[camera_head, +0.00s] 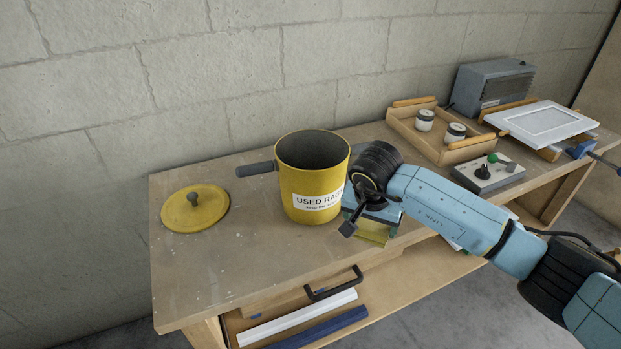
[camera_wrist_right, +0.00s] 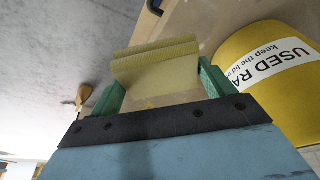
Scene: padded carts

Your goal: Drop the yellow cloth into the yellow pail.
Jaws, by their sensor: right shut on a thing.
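The yellow pail (camera_head: 311,178) stands upright and open on the bench, with a "USED RAGS" label on its front and a grey handle pointing left. It also shows at the right of the right wrist view (camera_wrist_right: 262,72). Its yellow lid (camera_head: 195,208) lies on the bench to its left. My right gripper (camera_head: 371,226) is just right of the pail, below its rim, shut on the yellow cloth (camera_head: 373,239). In the right wrist view the cloth (camera_wrist_right: 157,64) spans between the green fingers (camera_wrist_right: 160,92). My left gripper is not in view.
A wooden tray (camera_head: 462,155) with two jars (camera_head: 425,120) stands at the back right, near a control box (camera_head: 489,173), a grey heater (camera_head: 493,88) and a white panel (camera_head: 546,122). A black handle (camera_head: 334,284) juts from the bench front. The front left of the bench is clear.

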